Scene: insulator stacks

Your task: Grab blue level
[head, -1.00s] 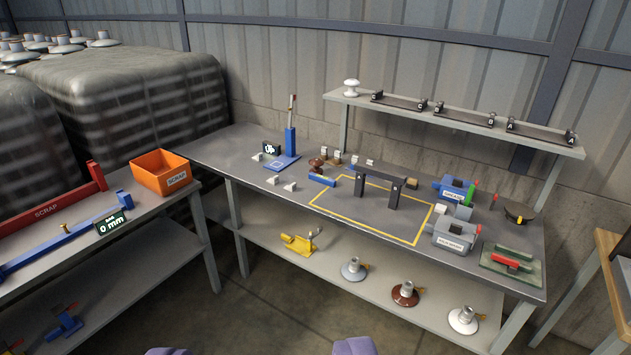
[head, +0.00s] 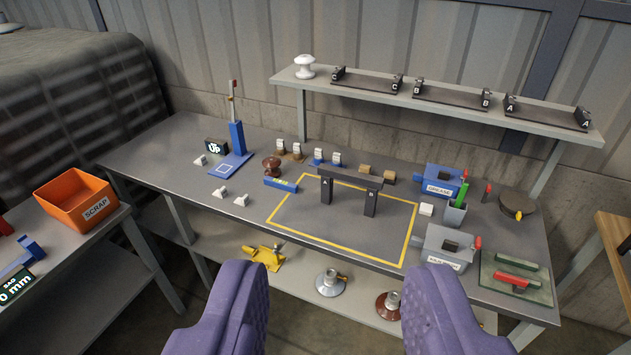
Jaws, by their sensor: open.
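The blue level (head: 281,184) is a short blue bar with a small greenish vial. It lies on the grey workbench, at the left corner of the yellow-outlined rectangle and just in front of a brown insulator (head: 272,166). My gripper (head: 335,305) shows its two purple fingers at the bottom of the head view, wide apart with nothing between them. It is on the near side of the bench, apart from the level. The level is fully in view.
A dark bridge-like stand (head: 350,180) rises right of the level. A blue post stand (head: 236,140) with an "UP" display is to its left, with white blocks (head: 241,200) nearby. An orange scrap bin (head: 80,200) is at left. A shelf (head: 440,105) overhangs the bench's back.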

